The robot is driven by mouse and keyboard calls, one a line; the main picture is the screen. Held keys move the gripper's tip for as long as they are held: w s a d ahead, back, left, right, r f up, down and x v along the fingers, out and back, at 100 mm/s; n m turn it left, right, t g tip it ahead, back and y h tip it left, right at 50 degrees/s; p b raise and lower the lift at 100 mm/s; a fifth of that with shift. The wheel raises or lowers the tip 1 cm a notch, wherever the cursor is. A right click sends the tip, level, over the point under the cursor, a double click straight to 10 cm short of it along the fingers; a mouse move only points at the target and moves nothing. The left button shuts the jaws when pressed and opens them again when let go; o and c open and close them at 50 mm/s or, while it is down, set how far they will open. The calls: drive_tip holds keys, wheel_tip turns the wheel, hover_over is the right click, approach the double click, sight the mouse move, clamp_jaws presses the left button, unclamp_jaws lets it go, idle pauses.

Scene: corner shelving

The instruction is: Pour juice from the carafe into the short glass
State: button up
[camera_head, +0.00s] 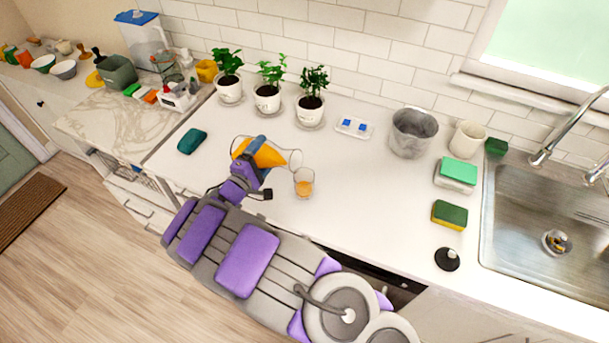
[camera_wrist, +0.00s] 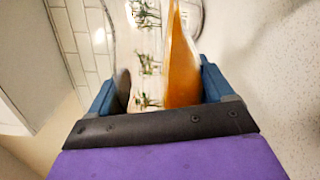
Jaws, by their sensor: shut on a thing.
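The carafe (camera_head: 266,154) is clear, with orange juice inside, and is tilted far over to the right. Its mouth is above and close to the short glass (camera_head: 304,183), which stands upright on the white counter with some orange juice in it. My gripper (camera_head: 257,143) is shut on the carafe and holds it up to the left of the glass. In the wrist view the carafe, with its orange juice (camera_wrist: 183,65), fills the space between the blue fingers. I cannot make out a stream of juice. The short glass does not show clearly in the wrist view.
Three potted plants (camera_head: 268,97) stand along the back wall. A teal cloth (camera_head: 192,141) lies to the left. A grey metal pot (camera_head: 413,133), a cream mug (camera_head: 467,139), sponges (camera_head: 449,214) and the sink (camera_head: 550,235) are to the right. The counter right of the glass is clear.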

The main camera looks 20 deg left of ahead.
drive_tip(key=shift+a+r, duration=0.1)
drive_tip(key=shift+a, duration=0.1)
drive_tip(key=shift+d+r, duration=0.25)
drive_tip(key=shift+d, duration=0.35)
drive_tip(key=shift+a+f, duration=0.2)
drive_tip(key=shift+a, duration=0.15)
drive_tip(key=shift+a+r, duration=0.1)
drive_tip(key=shift+d+r, duration=0.1)
drive_tip(key=shift+d, duration=0.25)
drive_tip(key=shift+a, duration=0.1)
drive_tip(key=shift+a, duration=0.1)
drive_tip(key=shift+d+r+m, duration=0.1)
drive_tip(key=shift+d+m, duration=0.1)
drive_tip(key=shift+m, duration=0.1)
